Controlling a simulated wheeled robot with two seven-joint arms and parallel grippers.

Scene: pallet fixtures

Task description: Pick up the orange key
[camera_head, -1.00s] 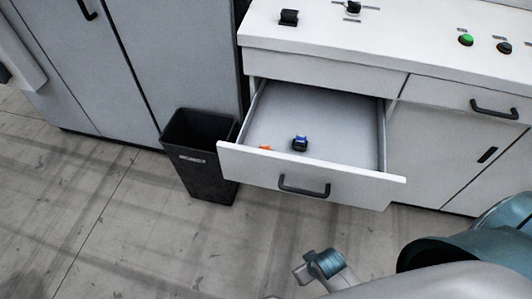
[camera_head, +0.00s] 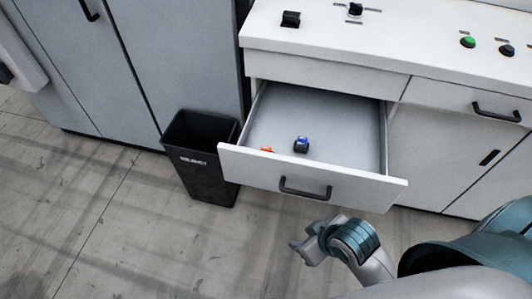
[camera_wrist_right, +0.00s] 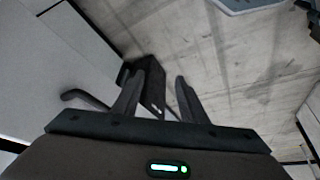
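The orange key (camera_head: 267,150) lies in the open drawer (camera_head: 255,161), close behind its front panel at the left; only a small orange part shows above the panel edge. A blue and black object (camera_head: 301,144) lies to its right in the same drawer. My right gripper (camera_head: 297,246) is outside the drawer, below and in front of its handle, apart from the key. In the right wrist view the two fingers (camera_wrist_right: 158,95) stand apart with nothing between them touching. My left gripper is not in view.
A black bin (camera_head: 205,175) stands on the floor left of the drawer. The drawer handle (camera_head: 305,189) sticks out in front. The white countertop (camera_head: 390,35) with switches and buttons is above the drawer. The floor in front is clear.

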